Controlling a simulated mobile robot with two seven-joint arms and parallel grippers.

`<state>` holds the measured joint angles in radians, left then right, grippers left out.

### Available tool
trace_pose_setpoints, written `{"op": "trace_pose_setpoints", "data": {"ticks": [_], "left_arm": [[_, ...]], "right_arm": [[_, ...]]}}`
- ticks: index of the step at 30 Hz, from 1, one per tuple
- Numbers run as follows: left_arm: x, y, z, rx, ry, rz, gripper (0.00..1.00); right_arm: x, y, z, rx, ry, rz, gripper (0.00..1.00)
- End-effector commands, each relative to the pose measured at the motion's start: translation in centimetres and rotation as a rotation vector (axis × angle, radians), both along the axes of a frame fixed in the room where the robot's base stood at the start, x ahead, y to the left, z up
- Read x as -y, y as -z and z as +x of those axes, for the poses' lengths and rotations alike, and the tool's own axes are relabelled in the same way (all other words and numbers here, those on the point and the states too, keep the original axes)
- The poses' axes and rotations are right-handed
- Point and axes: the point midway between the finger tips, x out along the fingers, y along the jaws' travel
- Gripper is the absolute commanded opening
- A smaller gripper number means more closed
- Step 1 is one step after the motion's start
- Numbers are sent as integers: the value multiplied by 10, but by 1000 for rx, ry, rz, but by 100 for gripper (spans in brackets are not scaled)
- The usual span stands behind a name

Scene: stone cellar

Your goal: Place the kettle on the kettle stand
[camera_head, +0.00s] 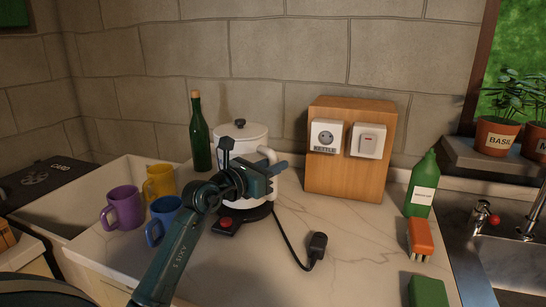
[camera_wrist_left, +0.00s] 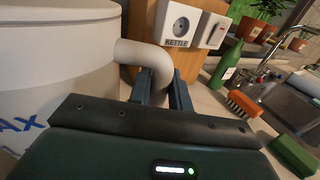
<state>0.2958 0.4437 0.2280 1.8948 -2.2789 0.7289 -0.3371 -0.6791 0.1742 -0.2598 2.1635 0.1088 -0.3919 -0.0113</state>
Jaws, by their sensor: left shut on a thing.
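The white kettle (camera_head: 240,134), with a lid and dark knob, stands upright at the back middle of the counter. Its side also shows large in the left wrist view (camera_wrist_left: 55,70). My left gripper (camera_head: 272,170) is shut on the kettle's curved white handle (camera_wrist_left: 150,60), with a dark finger on each side. The black kettle stand (camera_head: 259,212), with a red button (camera_head: 225,222), is below the kettle. My gripper hides most of the kettle's lower part, so I cannot tell whether it touches the stand. My right gripper is not in view.
A green bottle (camera_head: 200,135) stands left of the kettle. Purple (camera_head: 122,208), yellow (camera_head: 159,182) and blue (camera_head: 163,218) mugs stand to the left. A wooden socket block (camera_head: 349,172) is behind right. The plug (camera_head: 317,246) lies in front.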

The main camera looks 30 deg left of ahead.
Motion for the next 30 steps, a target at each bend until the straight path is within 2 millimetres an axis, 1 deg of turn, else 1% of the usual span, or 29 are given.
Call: {"op": "trace_pose_setpoints", "data": {"ticks": [4, 14, 15, 21, 23, 30], "left_arm": [[0, 10, -1, 14, -3, 6, 0], [0, 12, -1, 16, -3, 7, 0], [0, 18, 0, 1, 0, 0, 22], [0, 17, 0, 1, 0, 0, 38], [0, 17, 0, 1, 0, 0, 41], [0, 15, 0, 1, 0, 0, 41]], "right_arm": [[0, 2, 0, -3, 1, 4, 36], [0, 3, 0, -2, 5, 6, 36], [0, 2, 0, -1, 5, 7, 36], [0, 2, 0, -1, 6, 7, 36], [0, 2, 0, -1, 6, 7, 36], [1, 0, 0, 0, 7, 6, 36]]}}
